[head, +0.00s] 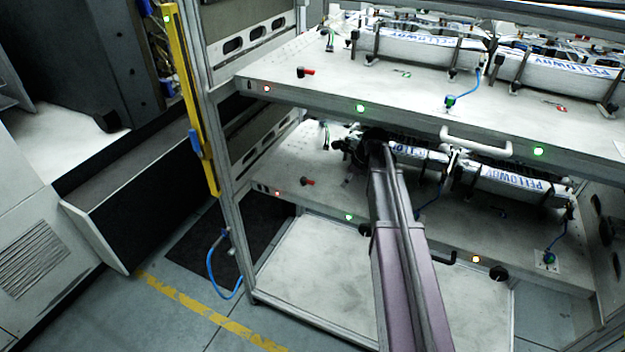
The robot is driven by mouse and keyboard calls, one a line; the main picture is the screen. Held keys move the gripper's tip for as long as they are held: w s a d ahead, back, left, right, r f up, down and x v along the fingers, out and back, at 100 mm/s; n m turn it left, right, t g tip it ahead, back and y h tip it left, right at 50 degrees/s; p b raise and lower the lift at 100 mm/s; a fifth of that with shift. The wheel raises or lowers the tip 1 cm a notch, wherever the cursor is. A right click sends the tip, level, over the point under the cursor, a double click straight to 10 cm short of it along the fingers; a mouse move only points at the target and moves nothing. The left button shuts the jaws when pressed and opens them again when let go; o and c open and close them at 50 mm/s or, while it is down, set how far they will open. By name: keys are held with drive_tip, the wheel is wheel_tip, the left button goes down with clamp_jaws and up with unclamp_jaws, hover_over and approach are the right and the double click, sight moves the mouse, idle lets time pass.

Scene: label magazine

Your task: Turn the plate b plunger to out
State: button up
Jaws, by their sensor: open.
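Two pale shelf plates are in the head view, an upper plate (420,100) and a lower plate (320,200); I see no readable letter marking plate b. A small red-handled part (305,72) sits on the upper plate, and a similar one (307,181) on the lower plate. A black knob (498,273) is at the lower plate's front edge, at right. I cannot tell which part is the plunger. My arm reaches in from the bottom, over the lower plate. My gripper (348,146), small and dark at its far end, is under the upper plate's edge and holds nothing visible.
Packs of white-and-blue labels (415,48) stand in holders on both plates. A white handle (476,143) projects from the upper plate's edge. A yellow post (188,100) and a frame upright stand at left. The floor (110,310) at lower left is mostly clear.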

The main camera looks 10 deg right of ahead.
hover_over(311, 181)
drive_tip(key=s+d, duration=0.2)
drive_tip(key=d, duration=0.1)
drive_tip(key=shift+w+a, duration=0.15)
drive_tip(key=shift+w+a+f+b, duration=0.3)
drive_tip(key=shift+a+f+b, duration=0.2)
drive_tip(key=shift+f+b, duration=0.15)
drive_tip(key=shift+b+x, duration=1.7)
drive_tip(key=shift+x, duration=0.15)
clamp_jaws()
